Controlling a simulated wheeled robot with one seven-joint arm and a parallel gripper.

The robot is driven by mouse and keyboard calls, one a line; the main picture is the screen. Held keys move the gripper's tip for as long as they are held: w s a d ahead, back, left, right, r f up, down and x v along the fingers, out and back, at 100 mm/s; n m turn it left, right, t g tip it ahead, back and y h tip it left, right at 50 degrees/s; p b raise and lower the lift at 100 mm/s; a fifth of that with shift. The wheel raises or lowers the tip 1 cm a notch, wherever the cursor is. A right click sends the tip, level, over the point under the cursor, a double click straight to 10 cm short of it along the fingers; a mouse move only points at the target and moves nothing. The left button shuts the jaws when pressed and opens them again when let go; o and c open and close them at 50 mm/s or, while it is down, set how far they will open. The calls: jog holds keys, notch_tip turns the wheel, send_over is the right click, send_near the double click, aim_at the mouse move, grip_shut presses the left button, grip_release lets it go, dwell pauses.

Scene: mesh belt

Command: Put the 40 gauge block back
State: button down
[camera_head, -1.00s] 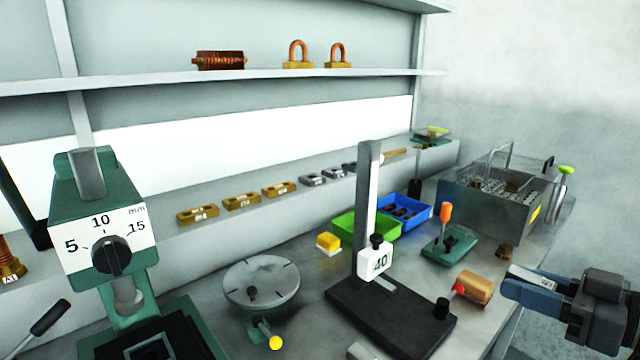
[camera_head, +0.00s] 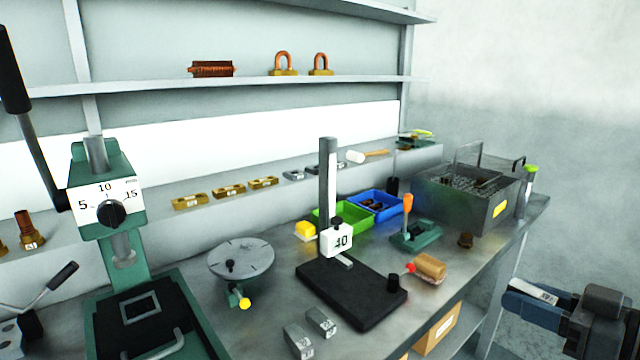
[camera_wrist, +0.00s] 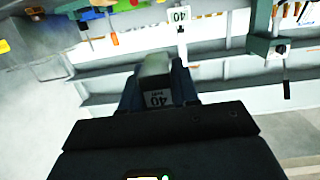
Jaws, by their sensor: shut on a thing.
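My gripper (camera_head: 520,298) is at the right in the head view, off the bench's front edge. In the head view, a white 40 sign (camera_head: 337,241) sits on the grey post of a black-based stand (camera_head: 352,294). Two steel blocks (camera_head: 298,342) (camera_head: 321,322) lie on the bench in front of that stand; their labels are too small to read.
A round grey plate (camera_head: 241,259) and a green press (camera_head: 108,205) stand left of the stand. Brass blocks (camera_head: 228,191) line the back ledge.

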jog(key=shift+w+f, duration=0.25)
jog(key=shift+f, duration=0.15)
jog(key=w+a+f+m+t+h, duration=0.1)
jog(key=w+a+f+m+h, duration=0.1)
jog(key=f, duration=0.4)
jog(key=w+a+f+m+t+h, duration=0.1)
jog(key=w+a+f+m+h, duration=0.1)
jog(key=f, duration=0.4)
jog(key=s+a+f+m+h, duration=0.1)
jog(key=s+a+f+h, duration=0.1)
jog(key=f, duration=0.7)
jog(key=s+a+f+m+t+h, duration=0.1)
jog(key=s+a+f+h, duration=0.2)
jog(key=s+f, duration=0.3)
jog(key=shift+s+a+f+m, duration=0.2)
jog(key=shift+a+f+m, duration=0.2)
jog(key=shift+f, duration=1.35)
jog(key=shift+d, duration=0.1)
